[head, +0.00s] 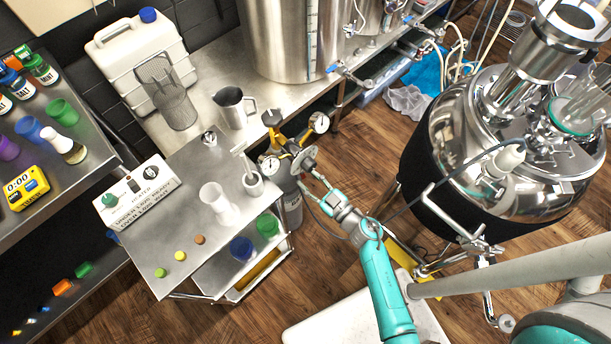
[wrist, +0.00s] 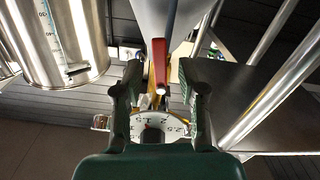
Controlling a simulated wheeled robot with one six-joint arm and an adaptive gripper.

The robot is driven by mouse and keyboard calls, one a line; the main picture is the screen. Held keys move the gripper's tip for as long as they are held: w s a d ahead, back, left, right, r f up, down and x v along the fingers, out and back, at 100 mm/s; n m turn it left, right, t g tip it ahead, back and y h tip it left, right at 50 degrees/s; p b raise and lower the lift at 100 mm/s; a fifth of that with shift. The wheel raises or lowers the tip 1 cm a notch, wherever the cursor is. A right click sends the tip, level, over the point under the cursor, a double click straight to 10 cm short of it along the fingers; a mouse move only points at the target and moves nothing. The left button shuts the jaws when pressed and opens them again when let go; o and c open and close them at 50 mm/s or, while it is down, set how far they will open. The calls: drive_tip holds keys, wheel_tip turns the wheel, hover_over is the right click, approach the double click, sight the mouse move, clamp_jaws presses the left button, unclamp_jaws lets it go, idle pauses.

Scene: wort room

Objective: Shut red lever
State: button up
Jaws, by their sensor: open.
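The red lever (wrist: 160,65) shows in the wrist view as a long upright bar with a pale round end, above the middle of the picture. My gripper (wrist: 160,88) is open, with one dark finger on each side of the lever's lower end. I see a gap on both sides and no clear contact. How deep the lever lies between the fingers is hard to tell. In the head view my gripper (head: 314,186) is beside the gas cylinder (head: 292,208) and below its brass regulator (head: 288,145). I cannot make out the red lever there.
A numbered dial (wrist: 152,128) shows between the finger bases. A large steel kettle (head: 520,150) stands to the right.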

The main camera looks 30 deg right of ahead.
drive_tip(key=shift+x, duration=0.9)
clamp_jaws()
